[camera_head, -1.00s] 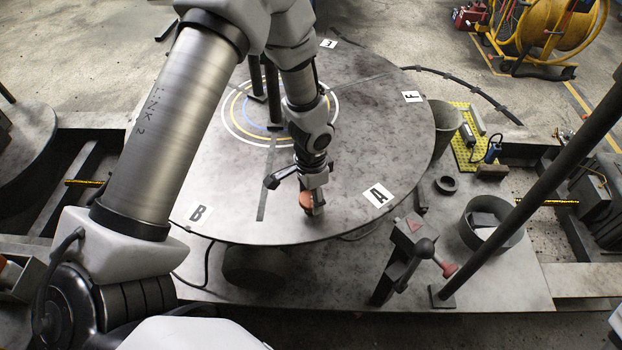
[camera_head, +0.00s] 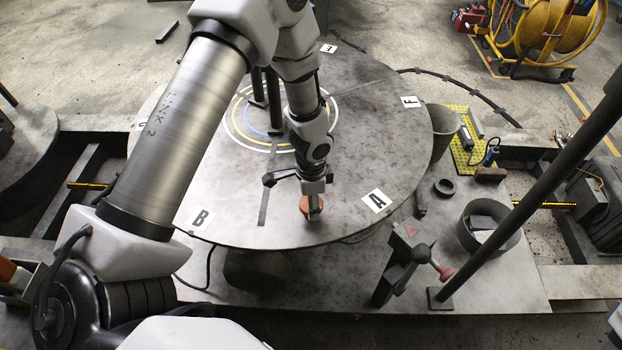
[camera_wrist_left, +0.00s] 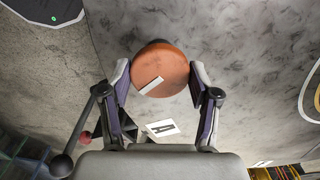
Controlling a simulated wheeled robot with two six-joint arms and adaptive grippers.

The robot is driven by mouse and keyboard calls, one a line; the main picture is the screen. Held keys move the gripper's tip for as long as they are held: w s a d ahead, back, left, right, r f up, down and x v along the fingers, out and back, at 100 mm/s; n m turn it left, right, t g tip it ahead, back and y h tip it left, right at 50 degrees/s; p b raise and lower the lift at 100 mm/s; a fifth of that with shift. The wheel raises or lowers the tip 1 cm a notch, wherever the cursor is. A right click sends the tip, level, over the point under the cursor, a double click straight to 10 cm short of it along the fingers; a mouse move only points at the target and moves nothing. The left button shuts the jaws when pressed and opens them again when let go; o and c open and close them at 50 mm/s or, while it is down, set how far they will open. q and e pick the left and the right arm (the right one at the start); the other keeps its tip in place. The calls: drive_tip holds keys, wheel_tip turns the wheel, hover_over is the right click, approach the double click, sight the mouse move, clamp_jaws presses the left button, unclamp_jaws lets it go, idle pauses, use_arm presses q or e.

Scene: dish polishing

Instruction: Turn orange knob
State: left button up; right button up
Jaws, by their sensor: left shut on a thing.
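The orange knob (camera_wrist_left: 160,62) is round, with a white stripe on its face. It sits near the front edge of the round grey table. In the left wrist view it lies between the two fingers of my left gripper (camera_wrist_left: 161,80), one finger against each side. In the head view my left gripper (camera_head: 311,204) points down at the table and covers part of the knob (camera_head: 304,205). My left gripper is shut on the knob. My right gripper is not in view.
The round table (camera_head: 370,130) carries letter plates such as A (camera_head: 377,200) and B (camera_head: 201,217). Dark posts (camera_head: 272,98) stand at its middle.

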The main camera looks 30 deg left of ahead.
use_arm(q)
drive_tip(key=o, duration=1.2)
drive_tip(key=shift+c, duration=0.2)
wheel_tip(320, 180, up, 12)
drive_tip(key=shift+f, duration=0.1)
